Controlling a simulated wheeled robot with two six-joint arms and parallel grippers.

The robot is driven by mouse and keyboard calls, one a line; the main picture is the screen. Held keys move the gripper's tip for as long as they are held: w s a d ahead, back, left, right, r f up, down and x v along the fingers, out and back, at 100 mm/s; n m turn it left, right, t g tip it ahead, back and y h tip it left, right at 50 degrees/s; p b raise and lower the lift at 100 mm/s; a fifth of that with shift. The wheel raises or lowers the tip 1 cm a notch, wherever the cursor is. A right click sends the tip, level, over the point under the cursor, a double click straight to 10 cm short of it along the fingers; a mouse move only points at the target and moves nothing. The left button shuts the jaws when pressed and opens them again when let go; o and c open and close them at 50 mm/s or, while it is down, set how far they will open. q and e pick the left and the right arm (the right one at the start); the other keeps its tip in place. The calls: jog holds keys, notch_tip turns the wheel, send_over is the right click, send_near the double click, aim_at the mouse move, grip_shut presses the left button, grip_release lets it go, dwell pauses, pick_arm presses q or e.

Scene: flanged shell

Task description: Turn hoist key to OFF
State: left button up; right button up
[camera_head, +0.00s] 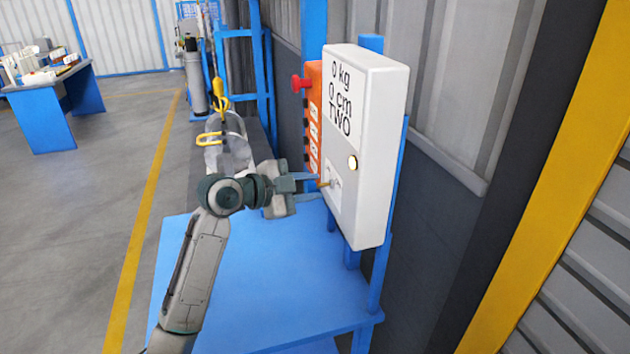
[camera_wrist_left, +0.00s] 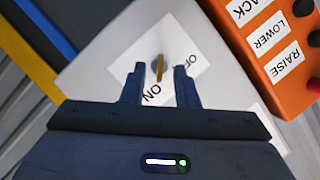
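The hoist key (camera_head: 325,184) is a small brass-coloured key on the front of the white control box (camera_head: 370,140). In the left wrist view the key (camera_wrist_left: 159,70) stands on a white label (camera_wrist_left: 128,66) marked ON and OFF. Its lower end lies nearer the ON lettering (camera_wrist_left: 150,93) than the OFF lettering (camera_wrist_left: 193,68). My left gripper (camera_head: 318,187) reaches to the box from the left. In the wrist view its fingers (camera_wrist_left: 159,75) are open, one on each side of the key, with gaps showing. My right gripper is not in view.
An orange button panel (camera_head: 313,120) with a red knob (camera_head: 297,83) adjoins the box's left side; its LOWER and RAISE labels show in the wrist view. A blue table (camera_head: 260,290) lies below. A yellow hook (camera_head: 219,95) hangs behind, over a grey shell (camera_head: 230,150).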

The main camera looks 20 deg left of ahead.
pick_arm(q)
jog(key=shift+x, duration=0.85)
grip_shut()
